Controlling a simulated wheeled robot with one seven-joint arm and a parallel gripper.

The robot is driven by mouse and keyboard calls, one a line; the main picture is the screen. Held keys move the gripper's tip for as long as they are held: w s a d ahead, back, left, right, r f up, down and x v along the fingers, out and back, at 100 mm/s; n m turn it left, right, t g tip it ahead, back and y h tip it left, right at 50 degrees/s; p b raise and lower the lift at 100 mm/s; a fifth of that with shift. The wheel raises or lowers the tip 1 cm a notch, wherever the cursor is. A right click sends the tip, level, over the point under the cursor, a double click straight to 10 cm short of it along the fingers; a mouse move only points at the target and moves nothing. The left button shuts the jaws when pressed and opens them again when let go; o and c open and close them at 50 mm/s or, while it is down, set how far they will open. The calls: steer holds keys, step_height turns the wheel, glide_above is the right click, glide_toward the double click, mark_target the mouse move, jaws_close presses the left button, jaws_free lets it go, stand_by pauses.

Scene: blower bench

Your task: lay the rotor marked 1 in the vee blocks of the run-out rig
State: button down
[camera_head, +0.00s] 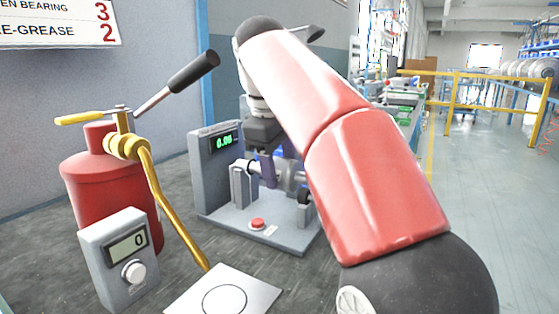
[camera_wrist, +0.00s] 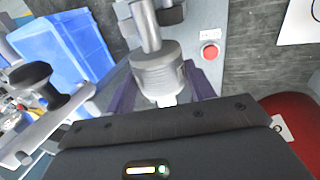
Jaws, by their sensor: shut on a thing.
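My gripper (camera_wrist: 163,92) is shut on a grey metal rotor (camera_wrist: 158,75) in the wrist view, with a purple finger on each side of it. The rotor's shaft (camera_wrist: 146,25) points up the picture past a dark block. No number shows on the rotor. In the head view the rotor (camera_head: 288,178) is at the run-out rig (camera_head: 215,170), its shaft lying level at about the height of the left support (camera_head: 243,184) and right support (camera_head: 304,207). My arm hides part of it. I cannot tell whether the shaft touches the vees.
The rig has a green display and a red button (camera_head: 257,224). A red canister (camera_head: 95,190) with a brass lever and a grey meter (camera_head: 122,262) stand left. A white plate with a circle (camera_head: 225,297) lies in front. A blue crate (camera_wrist: 65,45) shows in the wrist view.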

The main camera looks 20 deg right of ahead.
steer(key=shift+f, duration=0.15)
steer(key=c, duration=0.7)
jaws_free()
steer(key=shift+o, duration=1.2)
steer(key=shift+f, duration=0.15)
steer(key=p+v, duration=0.3)
steer(key=v, duration=0.4)
steer(key=shift+r, duration=0.4)
steer(key=shift+s+a+r, duration=0.1)
steer(key=shift+r, duration=0.05)
